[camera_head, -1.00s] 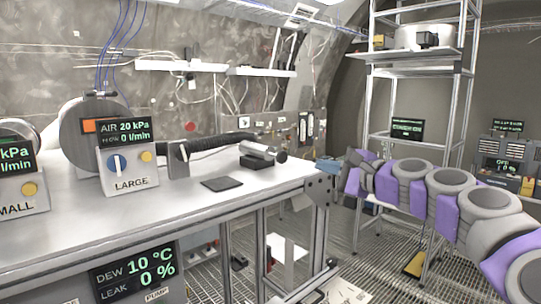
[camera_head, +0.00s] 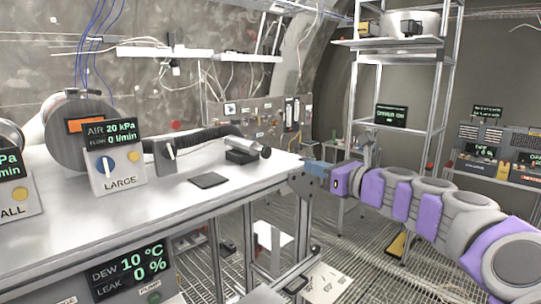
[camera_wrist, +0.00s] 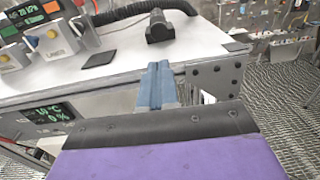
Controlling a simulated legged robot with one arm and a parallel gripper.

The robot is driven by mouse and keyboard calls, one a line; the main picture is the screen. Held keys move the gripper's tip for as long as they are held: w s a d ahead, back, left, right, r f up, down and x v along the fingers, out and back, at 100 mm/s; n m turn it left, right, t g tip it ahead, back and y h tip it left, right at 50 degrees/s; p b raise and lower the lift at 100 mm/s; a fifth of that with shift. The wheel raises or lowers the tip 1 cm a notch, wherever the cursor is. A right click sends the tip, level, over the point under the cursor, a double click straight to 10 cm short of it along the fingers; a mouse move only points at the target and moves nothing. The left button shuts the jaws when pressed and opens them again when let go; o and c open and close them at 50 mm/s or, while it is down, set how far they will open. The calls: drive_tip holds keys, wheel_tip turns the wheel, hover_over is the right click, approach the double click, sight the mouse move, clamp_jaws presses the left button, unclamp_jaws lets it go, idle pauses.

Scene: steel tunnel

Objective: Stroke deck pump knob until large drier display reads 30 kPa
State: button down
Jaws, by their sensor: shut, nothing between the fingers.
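The large drier's display (camera_head: 112,132) reads AIR 20 kPa and FLOW 0 l/min. It tops a white box marked LARGE (camera_head: 118,183), with a blue knob (camera_head: 107,165) and a yellow button (camera_head: 134,156). A grey cylindrical device (camera_head: 250,148) on a black block stands near the bench's far right end, possibly the deck pump. It also shows in the wrist view (camera_wrist: 158,24). My gripper (camera_head: 312,167) is by the bench's right corner, apart from that device. Its blue fingers (camera_wrist: 158,68) are shut and empty in the wrist view.
The white bench (camera_head: 140,211) has a dark flat pad (camera_head: 208,180) on it. A lower panel display (camera_head: 130,268) reads DEW 10 °C and LEAK 0 %. A metal shelf rack (camera_head: 441,110) stands behind my arm. Grated floor lies right of the bench.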

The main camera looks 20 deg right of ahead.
sight(268, 153)
drive_tip(key=p+x, duration=0.1)
drive_tip(key=x, duration=1.2)
drive_tip(key=shift+w, duration=0.4)
drive_tip(key=shift+w+a, duration=0.1)
